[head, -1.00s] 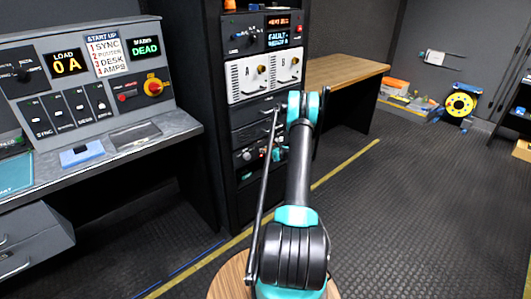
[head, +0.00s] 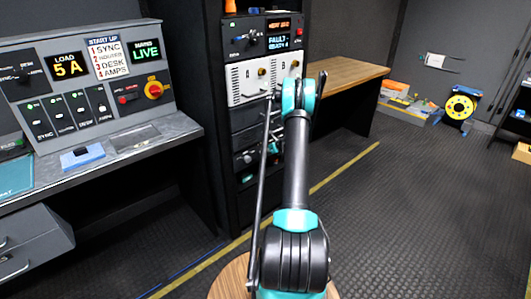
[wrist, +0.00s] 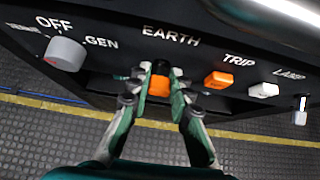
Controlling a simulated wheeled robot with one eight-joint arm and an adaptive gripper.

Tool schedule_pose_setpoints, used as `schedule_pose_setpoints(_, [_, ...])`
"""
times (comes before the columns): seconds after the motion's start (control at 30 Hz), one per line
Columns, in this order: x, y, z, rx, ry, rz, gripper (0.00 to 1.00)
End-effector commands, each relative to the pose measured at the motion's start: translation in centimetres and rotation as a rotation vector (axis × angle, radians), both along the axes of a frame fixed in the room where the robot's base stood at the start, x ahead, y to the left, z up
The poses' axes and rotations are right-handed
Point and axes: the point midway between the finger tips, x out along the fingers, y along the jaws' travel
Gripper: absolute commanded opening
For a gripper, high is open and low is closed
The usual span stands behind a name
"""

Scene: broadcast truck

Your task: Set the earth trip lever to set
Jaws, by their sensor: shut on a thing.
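In the wrist view, the earth trip lever (wrist: 159,87) shows as an orange piece below the word EARTH on a dark panel. My gripper (wrist: 160,71) is shut on it, one finger on each side. The fingers hide most of the lever, and I cannot read any set mark beside it. In the head view, my arm reaches to the rack's lower panels, and the fingers and lever are mostly hidden behind it.
Beside the lever are an orange switch (wrist: 218,80) under TRIP, a white switch (wrist: 263,90) under LAMP and a grey knob (wrist: 65,54) near OFF and GEN. The control desk (head: 185,124) stands left of the rack (head: 215,110). A wooden bench (head: 345,76) stands right.

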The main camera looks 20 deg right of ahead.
Motion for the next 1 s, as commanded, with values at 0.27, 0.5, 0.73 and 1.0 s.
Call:
schedule_pose_setpoints(0.27, [0.0,0.0,0.0,0.000,-0.001,-0.001,0.38])
schedule_pose_setpoints(0.5, [0.0,0.0,0.0,0.000,-0.001,0.000,0.41])
schedule_pose_setpoints(0.73, [-0.8,-0.4,0.7,0.000,-0.001,-0.001,0.41])
schedule_pose_setpoints(1.0, [-4.7,-1.8,4.0,-0.001,-0.001,-0.003,0.41])
